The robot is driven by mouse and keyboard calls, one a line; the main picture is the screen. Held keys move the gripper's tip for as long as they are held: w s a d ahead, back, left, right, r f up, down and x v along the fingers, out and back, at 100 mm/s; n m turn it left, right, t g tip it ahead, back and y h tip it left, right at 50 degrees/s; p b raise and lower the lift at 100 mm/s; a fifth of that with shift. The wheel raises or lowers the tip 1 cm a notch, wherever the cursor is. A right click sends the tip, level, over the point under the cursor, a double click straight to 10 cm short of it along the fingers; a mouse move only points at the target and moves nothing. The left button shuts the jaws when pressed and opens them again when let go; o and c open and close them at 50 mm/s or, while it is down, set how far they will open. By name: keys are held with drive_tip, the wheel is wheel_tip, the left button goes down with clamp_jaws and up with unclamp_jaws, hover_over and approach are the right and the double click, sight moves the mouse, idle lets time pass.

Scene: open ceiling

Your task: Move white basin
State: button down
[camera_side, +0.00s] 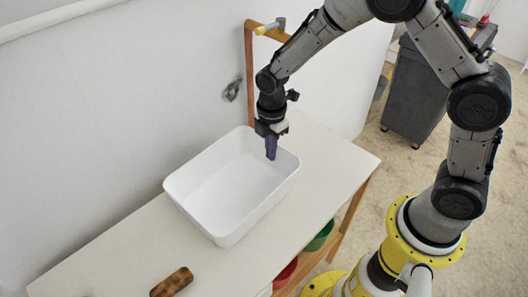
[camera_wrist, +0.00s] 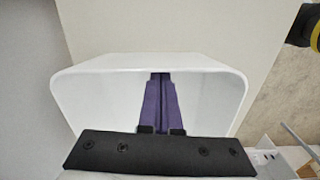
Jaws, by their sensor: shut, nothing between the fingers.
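The white basin (camera_side: 225,192) is a rectangular, open-topped tub standing upright on a white table. It looks empty. My gripper (camera_side: 271,154) has purple fingers pointing down, over the far right part of the basin near its rim. The fingers are shut with nothing between them. In the wrist view the shut purple fingers (camera_wrist: 160,78) reach toward the basin's wall and rim (camera_wrist: 95,63). I cannot tell whether the fingertips touch the basin.
The white table (camera_side: 130,245) has free room left and right of the basin. Below the table are a green container (camera_side: 320,236) and a red one (camera_side: 286,273). A wall stands behind; a grey bin (camera_side: 412,92) is on the floor.

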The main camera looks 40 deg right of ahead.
drive_tip(key=shift+d, duration=0.25)
drive_tip(key=d, duration=1.3)
drive_tip(key=s+d, duration=0.1)
drive_tip(key=d, duration=0.5)
drive_tip(key=shift+d, duration=0.3)
drive_tip(key=shift+a, duration=0.1)
